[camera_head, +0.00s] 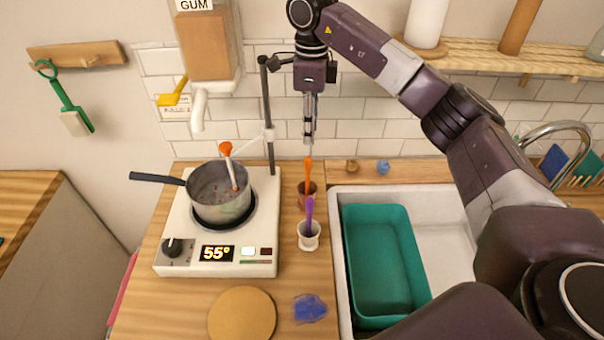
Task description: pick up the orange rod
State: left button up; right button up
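The orange rod (308,174) stands nearly upright in a small brown cup (302,187) to the right of the hot plate. My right gripper (309,138) points down just above the rod's top end, with a small gap seeming to show between them. Its fingers look narrow from here, so I cannot tell how far apart they are. A purple rod (309,214) stands in a white cup (309,240) just in front of the brown cup. My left gripper is not in view.
The hot plate (171,262) carries a pot (207,190) with an orange-topped probe (226,150). A dark stand pole (267,110) rises left of my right gripper. The sink (341,240), holding a green tub (375,215), lies right. A round board (241,315) and blue cloth (310,308) lie in front.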

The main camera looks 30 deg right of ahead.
aim_at(308, 171)
jog(key=f+b, duration=0.8)
jog(key=shift+s+f, duration=0.2)
jog(key=shift+s, duration=0.2)
jog(key=shift+s+f, duration=0.1)
notch_tip(308, 171, down, 2)
jog(key=shift+f, duration=0.1)
jog(key=f+p, duration=0.3)
jog(key=f, duration=0.1)
jog(key=shift+a+f, duration=0.1)
jog(key=shift+a, duration=0.25)
jog(key=shift+f, duration=0.6)
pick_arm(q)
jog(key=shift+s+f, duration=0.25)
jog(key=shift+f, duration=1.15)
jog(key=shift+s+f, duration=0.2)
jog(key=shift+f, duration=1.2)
pick_arm(e)
grip_shut()
